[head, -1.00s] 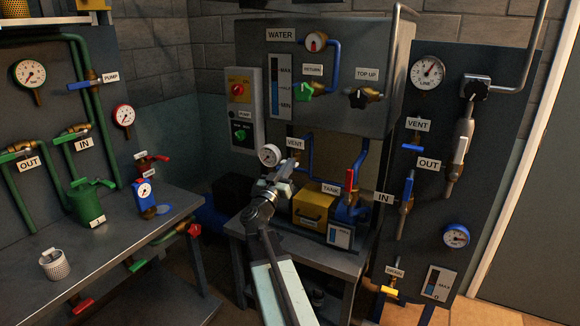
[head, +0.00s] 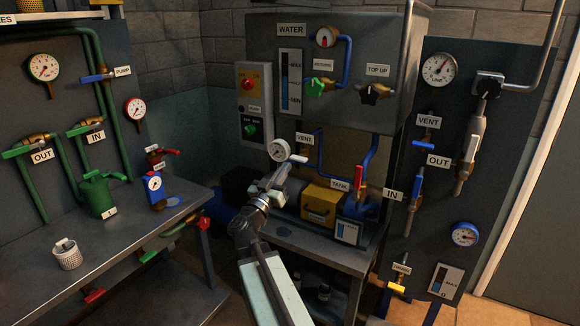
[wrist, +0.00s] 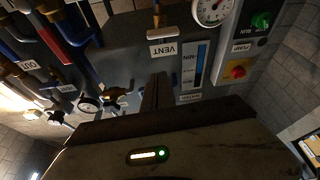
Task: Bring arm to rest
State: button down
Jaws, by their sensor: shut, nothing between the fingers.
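My gripper (head: 292,162) is at the end of my bent arm, in front of the middle bench in the head view. It shows close to a white dial gauge (head: 279,149) below the water cabinet; I cannot tell the gap between them. In the wrist view the dark fingers (wrist: 156,92) are together with nothing between them. My forearm rises from the bottom of the head view and bends toward the bench. The fingertips are small in the head view.
The middle bench holds a yellow box (head: 319,204) and a red-handled valve (head: 358,180). A grey cabinet (head: 262,40) stands behind. A panel with valves and gauges (head: 464,234) is at the right. A steel bench (head: 110,245) with a green can (head: 97,193) is at the left.

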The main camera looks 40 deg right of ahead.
jog(key=shift+a, duration=0.15)
jog(key=w+a+n+t+y, duration=0.5)
jog(key=w+a, duration=0.1)
jog(key=a, duration=0.4)
jog(key=w+a+n+t+y, duration=0.4)
jog(key=w+a+n+t, duration=0.15)
jog(key=a, duration=0.35)
jog(key=w+a+f+n+y, duration=0.4)
jog(key=a+f+n+y, duration=0.15)
jog(key=a+y, duration=0.45)
jog(key=s+a+f+n+g+y, duration=0.25)
jog(key=a+f+g, duration=0.45)
jog(key=a+f, duration=0.4)
jog(key=s+d+f+m+g, duration=0.2)
jog(key=s+f+g, duration=0.5)
jog(key=s+f, duration=0.55)
jog(key=s+d+f+m+g+h, duration=0.25)
jog(key=s+m+g, duration=0.2)
jog(key=s, duration=0.45)
notch_tip(320, 180, up, 14)
jog(key=y+p, duration=0.1)
jog(key=p, duration=1.3)
jog(key=shift+s+d+g, duration=0.2)
jog(key=shift+s+g, duration=0.2)
